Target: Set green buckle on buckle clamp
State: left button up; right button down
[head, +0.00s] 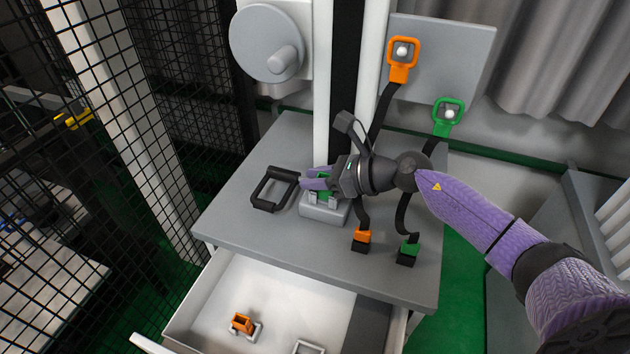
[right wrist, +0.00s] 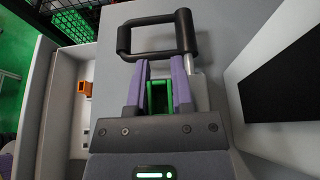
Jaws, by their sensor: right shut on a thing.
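My right gripper (head: 316,182) is over the grey table, its purple fingers shut on the green buckle (head: 325,190). In the right wrist view the green buckle (right wrist: 158,97) shows between the two fingers (right wrist: 158,88). The grey buckle clamp (head: 322,213) stands on the table directly below the gripper. The buckle is at the top of the clamp, partly hidden by the fingers; whether it rests fully in it I cannot tell. My left gripper is not in view.
A black handle (head: 268,190) lies just left of the clamp. An orange loop (head: 403,60) and a green loop (head: 448,115) hang on the back board with black straps. The open drawer (head: 285,290) in front holds an orange buckle (head: 241,322).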

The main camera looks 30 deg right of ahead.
jog(key=shift+r, duration=0.1)
jog(key=shift+f, duration=0.2)
jog(key=shift+c, duration=2.4)
grip_release()
jog(key=shift+r, duration=0.2)
jog(key=shift+s+d+r+p, duration=0.15)
jog(key=shift+s+d+p, duration=0.1)
jog(key=shift+p, duration=0.05)
jog(key=p+v, duration=0.3)
jog(key=v, duration=0.8)
jog(key=shift+s, duration=0.2)
jog(key=shift+d, duration=0.1)
